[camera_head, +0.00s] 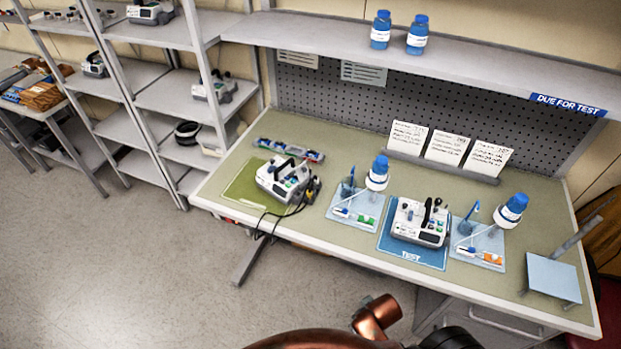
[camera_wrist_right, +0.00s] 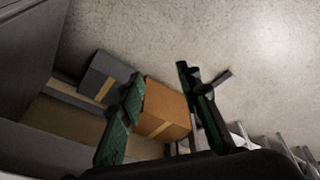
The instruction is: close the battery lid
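Two white infusion pumps with black handles stand on the workbench in the head view. One pump (camera_head: 284,182) is on a green mat (camera_head: 246,190) at the left, with dark cables beside it. The other pump (camera_head: 418,222) is on a blue mat marked TEST (camera_head: 408,254). The battery lid cannot be made out on either pump at this size. My right gripper (camera_wrist_right: 158,80) is open and empty in the right wrist view, away from the bench, with the floor behind it. A copper-coloured part of my arm shows at the bottom of the head view. My left gripper is not in view.
Light blue trays (camera_head: 340,218) with blue-capped bottles (camera_head: 378,172) and syringes flank the TEST mat. Cards (camera_head: 447,147) stand behind. A small tilted stand (camera_head: 553,278) is at the right. In the wrist view, an orange-brown box (camera_wrist_right: 166,108) and a grey box (camera_wrist_right: 105,78) lie beyond the fingers.

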